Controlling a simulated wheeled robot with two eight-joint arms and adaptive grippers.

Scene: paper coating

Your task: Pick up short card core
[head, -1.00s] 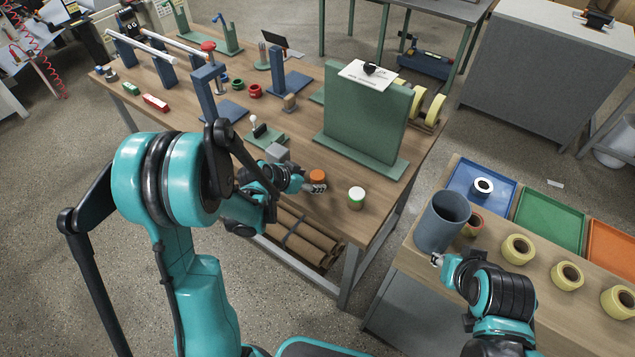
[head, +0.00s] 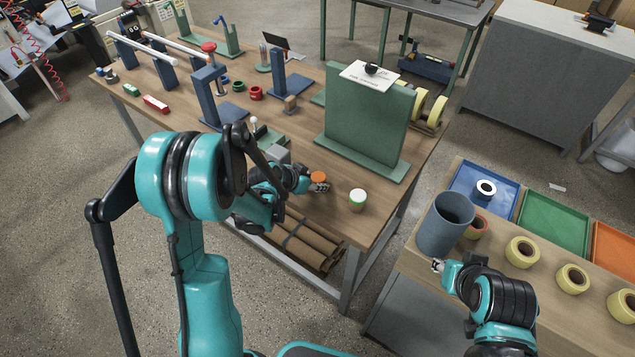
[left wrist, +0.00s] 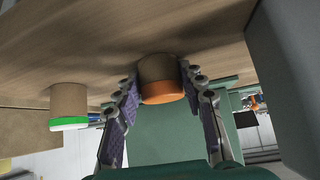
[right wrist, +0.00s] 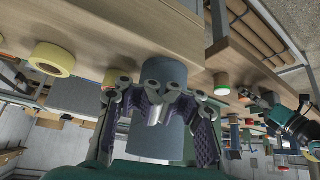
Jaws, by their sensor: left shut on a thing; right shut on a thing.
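A short card core with an orange end (head: 318,177) stands near the front edge of the wooden table. In the left wrist view the core (left wrist: 160,75) sits between the two fingers of my left gripper (left wrist: 158,95), which is shut on it. A second core, with a white and green end (head: 358,197), stands to its right and shows at the left of the left wrist view (left wrist: 68,105).
A green upright panel (head: 368,120) stands behind the cores. Yellow rings (head: 522,252) and coloured trays (head: 552,222) occupy the right bench. A floor gap separates table and bench.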

